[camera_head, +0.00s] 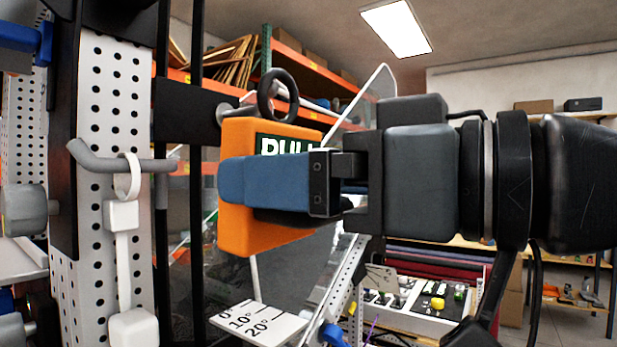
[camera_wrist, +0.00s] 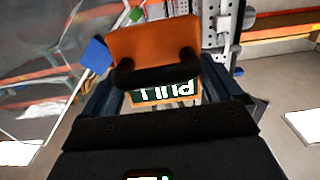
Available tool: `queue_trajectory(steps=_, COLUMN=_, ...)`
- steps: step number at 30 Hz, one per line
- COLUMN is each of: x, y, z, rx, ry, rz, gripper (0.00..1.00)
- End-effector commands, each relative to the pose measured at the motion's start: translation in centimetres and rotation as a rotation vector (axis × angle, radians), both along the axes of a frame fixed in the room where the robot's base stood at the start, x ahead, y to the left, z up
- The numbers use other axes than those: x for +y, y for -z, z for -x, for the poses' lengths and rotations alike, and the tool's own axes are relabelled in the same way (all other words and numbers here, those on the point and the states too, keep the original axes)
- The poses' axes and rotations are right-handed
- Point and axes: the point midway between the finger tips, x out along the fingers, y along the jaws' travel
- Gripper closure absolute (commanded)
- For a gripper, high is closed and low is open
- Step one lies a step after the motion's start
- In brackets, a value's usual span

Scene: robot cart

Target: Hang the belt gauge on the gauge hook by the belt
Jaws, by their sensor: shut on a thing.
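An orange block with a green "PULL" label and a black ring on top, which I take to be the belt gauge (camera_head: 255,235), is in the middle of the head view. My gripper (camera_head: 238,183) is shut on it, with the near blue finger across its front face. The wrist view shows the orange block (camera_wrist: 150,40) and its thick black loop between the fingers. A grey hook (camera_head: 105,162) curves out at the left by a perforated post. A white ring with a strap (camera_head: 126,220) hangs on it. The far finger is hidden. I cannot tell which hook is the gauge hook.
A grey peg end (camera_head: 222,114) shows left of the black ring, before a black plate (camera_head: 188,112). A white scale plate (camera_head: 258,322) is below the orange block. The perforated post (camera_head: 108,95) stands close at left. A control box (camera_head: 425,308) is at lower right.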

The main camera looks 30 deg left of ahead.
Motion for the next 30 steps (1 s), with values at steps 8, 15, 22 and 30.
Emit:
queue_trajectory(steps=8, x=-0.19, y=-0.34, z=0.02, rx=0.002, ry=0.002, rz=0.020, gripper=0.63)
queue_trajectory(steps=15, x=-0.44, y=-0.46, z=0.05, rx=0.007, ry=0.003, rz=0.053, gripper=0.63)
queue_trajectory(steps=22, x=-0.59, y=-0.33, z=0.09, rx=0.010, ry=0.004, rz=0.072, gripper=0.63)
queue_trajectory(steps=30, x=-0.59, y=-0.30, z=0.09, rx=0.010, ry=0.004, rz=0.072, gripper=0.63)
